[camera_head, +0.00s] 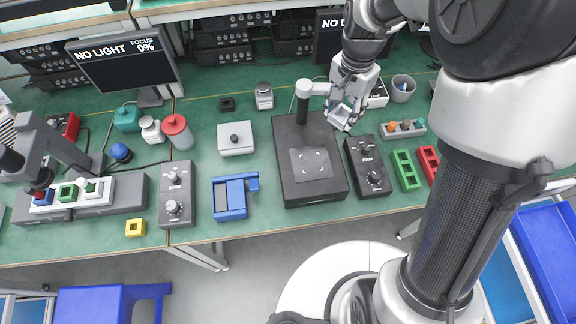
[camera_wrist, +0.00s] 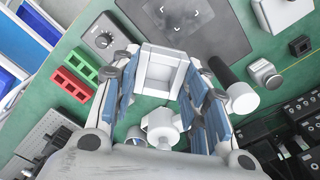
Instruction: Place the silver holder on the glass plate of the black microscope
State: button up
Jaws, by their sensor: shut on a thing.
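The silver holder (camera_wrist: 157,68), a pale square frame, sits between the blue-padded fingers of my gripper (camera_wrist: 160,88) in the wrist view. In the head view my gripper (camera_head: 342,108) is shut on the holder (camera_head: 340,115), above the back right corner of the black microscope (camera_head: 290,191). The dark glass plate (camera_head: 311,163) with white corner marks lies on the microscope's front half, to the front left of the holder. The plate also shows in the wrist view (camera_wrist: 183,22). The holder is apart from the plate.
The microscope's upright black column (camera_head: 302,108) with its pale head stands close left of my gripper. A black knob box (camera_head: 368,165) is right of the microscope. Green (camera_head: 406,170) and red (camera_head: 428,162) blocks and a grey tray (camera_head: 404,129) lie farther right.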

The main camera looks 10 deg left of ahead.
jog(key=s+a+m+p, duration=0.1)
jog(key=s+a+m, duration=0.1)
jog(key=a+m, duration=0.45)
jog(key=shift+m, duration=0.45)
jog(key=f+b, duration=0.1)
jog(key=f, duration=0.5)
jog(key=f+b, duration=0.2)
jog(key=f, duration=0.5)
jog(key=f+b, duration=0.2)
jog(key=f, duration=0.4)
jog(key=shift+s+d+f, duration=0.1)
jog(key=shift+d+f, duration=0.05)
jog(key=shift+d, duration=0.25)
jog(key=shift+f, duration=0.1)
jog(key=o, duration=0.7)
jog(key=shift+f, duration=0.1)
jog(key=o, duration=0.4)
notch_tip(320, 180, up, 13)
jog(key=p, duration=0.3)
jog(key=shift+f, duration=0.2)
